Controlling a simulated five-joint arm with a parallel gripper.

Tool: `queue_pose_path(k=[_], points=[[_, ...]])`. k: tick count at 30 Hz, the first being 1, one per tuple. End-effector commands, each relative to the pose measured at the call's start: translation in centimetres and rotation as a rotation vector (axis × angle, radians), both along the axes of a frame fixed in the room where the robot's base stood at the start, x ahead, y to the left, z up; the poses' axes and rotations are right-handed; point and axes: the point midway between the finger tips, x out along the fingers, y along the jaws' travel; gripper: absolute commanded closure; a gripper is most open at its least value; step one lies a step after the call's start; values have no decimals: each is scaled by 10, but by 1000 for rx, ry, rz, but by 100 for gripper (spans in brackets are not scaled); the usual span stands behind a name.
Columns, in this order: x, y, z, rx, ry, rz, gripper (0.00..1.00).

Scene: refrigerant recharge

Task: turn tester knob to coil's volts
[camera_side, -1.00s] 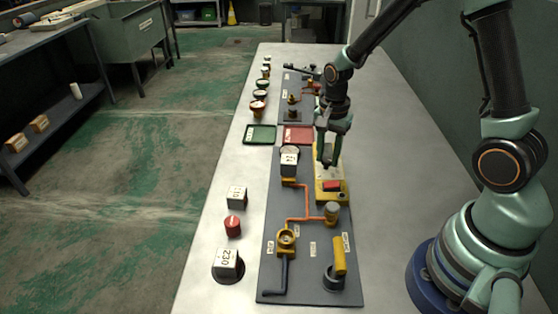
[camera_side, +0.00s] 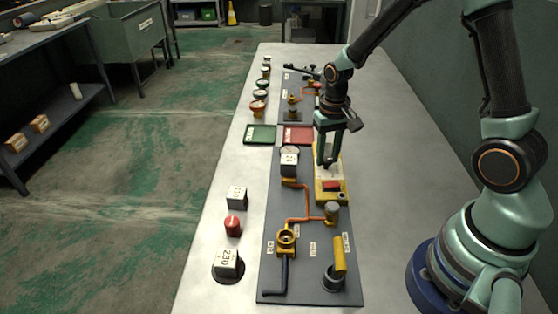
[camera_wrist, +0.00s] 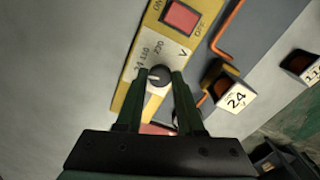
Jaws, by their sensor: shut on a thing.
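The yellow tester (camera_side: 343,184) stands on the grey panel's right side, with a white dial face (camera_wrist: 150,50). Its black knob (camera_wrist: 159,76) sits between my fingers in the wrist view. My gripper (camera_side: 328,163) points down over the tester; in the wrist view the fingers (camera_wrist: 158,73) are shut on the knob. The coil block marked 24 (camera_side: 289,158) is on the panel, also in the wrist view (camera_wrist: 236,98).
The tester's red ON/OFF switch (camera_wrist: 183,17) is close to the knob. Blocks marked 110 (camera_side: 237,197) and 230 (camera_side: 227,263) and a red knob (camera_side: 233,226) are left of the panel. Green (camera_side: 260,134) and red (camera_side: 298,134) trays lie behind.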

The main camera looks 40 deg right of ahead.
Motion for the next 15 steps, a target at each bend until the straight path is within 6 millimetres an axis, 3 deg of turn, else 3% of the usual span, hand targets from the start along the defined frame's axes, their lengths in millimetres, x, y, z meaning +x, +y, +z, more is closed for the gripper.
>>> queue_pose_path(k=[15], points=[[1,0,1,0,-1,114,100]])
